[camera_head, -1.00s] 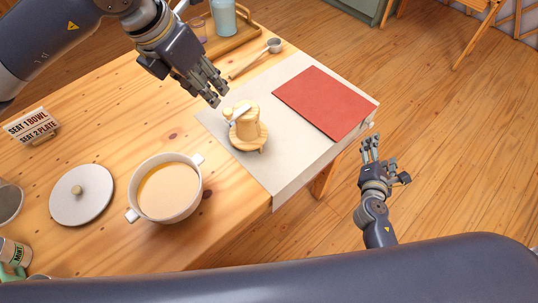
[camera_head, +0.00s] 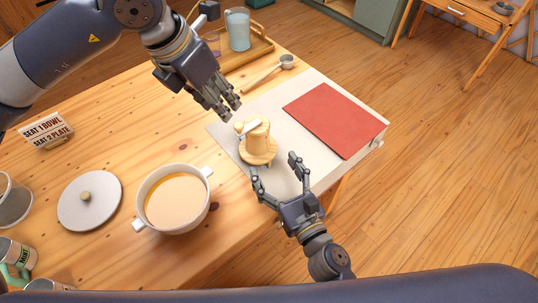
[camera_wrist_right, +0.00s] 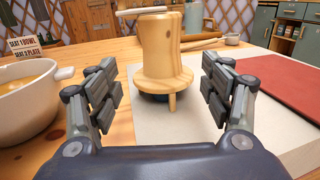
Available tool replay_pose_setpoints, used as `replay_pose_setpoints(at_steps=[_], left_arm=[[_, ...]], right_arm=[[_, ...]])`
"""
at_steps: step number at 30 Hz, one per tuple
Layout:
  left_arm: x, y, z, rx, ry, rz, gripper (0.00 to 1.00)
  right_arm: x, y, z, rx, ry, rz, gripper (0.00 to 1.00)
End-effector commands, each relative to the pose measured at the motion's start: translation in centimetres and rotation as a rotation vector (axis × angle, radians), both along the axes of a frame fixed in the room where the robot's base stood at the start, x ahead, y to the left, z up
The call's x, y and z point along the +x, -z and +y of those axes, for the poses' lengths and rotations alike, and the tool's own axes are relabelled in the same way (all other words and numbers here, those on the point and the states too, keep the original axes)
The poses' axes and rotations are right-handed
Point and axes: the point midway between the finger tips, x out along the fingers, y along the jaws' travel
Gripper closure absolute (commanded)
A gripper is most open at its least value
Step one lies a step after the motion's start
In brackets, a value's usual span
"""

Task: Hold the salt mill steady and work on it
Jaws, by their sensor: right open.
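The salt mill (camera_head: 258,140) is a pale wooden body on a wider round base with small legs, and it stands upright on the light cloth.
A white pot of soup (camera_head: 177,200) stands left of my right gripper, with a grey lid (camera_head: 90,205) beyond it. A red mat (camera_head: 334,119) lies right of the mill. A wooden scoop (camera_head: 266,75) and a tray (camera_head: 256,48) are behind. The table edge is close.

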Motion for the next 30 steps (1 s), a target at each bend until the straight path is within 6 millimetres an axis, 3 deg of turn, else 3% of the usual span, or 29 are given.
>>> replay_pose_setpoints(at_steps=[18,30], left_arm=[[0.0,0.0,0.0,0.000,0.000,0.000,0.67],[0.0,0.0,0.0,0.000,0.000,0.000,0.67]], right_arm=[[8.2,0.0,3.2,-0.002,0.002,-0.001,0.27],[9.5,0.1,3.7,-0.002,0.003,0.002,0.27]])
